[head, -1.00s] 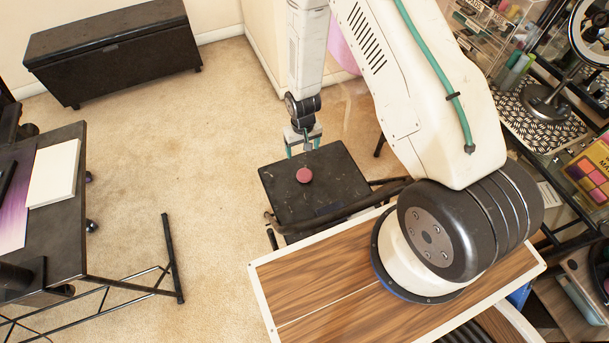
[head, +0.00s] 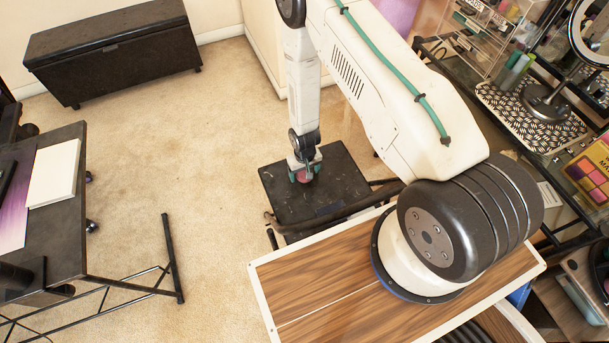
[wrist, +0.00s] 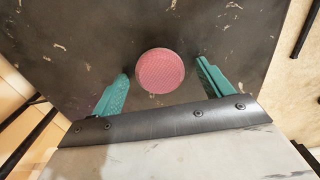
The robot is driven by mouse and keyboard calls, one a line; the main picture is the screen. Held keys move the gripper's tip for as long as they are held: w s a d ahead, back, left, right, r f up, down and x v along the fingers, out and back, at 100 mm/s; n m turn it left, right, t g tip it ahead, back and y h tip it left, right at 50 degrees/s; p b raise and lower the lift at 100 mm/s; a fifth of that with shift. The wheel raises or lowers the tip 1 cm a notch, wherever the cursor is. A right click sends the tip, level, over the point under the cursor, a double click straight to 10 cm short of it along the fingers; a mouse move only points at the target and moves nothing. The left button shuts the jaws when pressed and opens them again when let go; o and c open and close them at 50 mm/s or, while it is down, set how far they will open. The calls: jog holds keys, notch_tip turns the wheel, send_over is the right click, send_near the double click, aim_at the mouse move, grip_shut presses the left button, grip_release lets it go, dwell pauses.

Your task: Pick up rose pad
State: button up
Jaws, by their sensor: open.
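The rose pad (wrist: 161,71) is a round, pink, textured disc lying on a worn black seat (wrist: 60,45). In the head view the pad (head: 304,177) is partly hidden by my gripper (head: 305,173), which is just over it. In the wrist view the two teal fingers of my gripper (wrist: 163,82) are apart, one to the left of the pad and one to the right. There is a gap between each finger and the pad. The gripper holds nothing. The exact height of the fingertips above the seat is hard to tell.
The black seat (head: 345,178) has a dark curved bar along its near side. A black chest (head: 110,50) stands by the back wall. A dark desk (head: 65,220) is at left and a cluttered vanity table (head: 530,115) at right. Carpet (head: 190,140) left of the seat is clear.

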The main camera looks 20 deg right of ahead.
jog(key=c, duration=1.1)
jog(key=shift+o, duration=0.2)
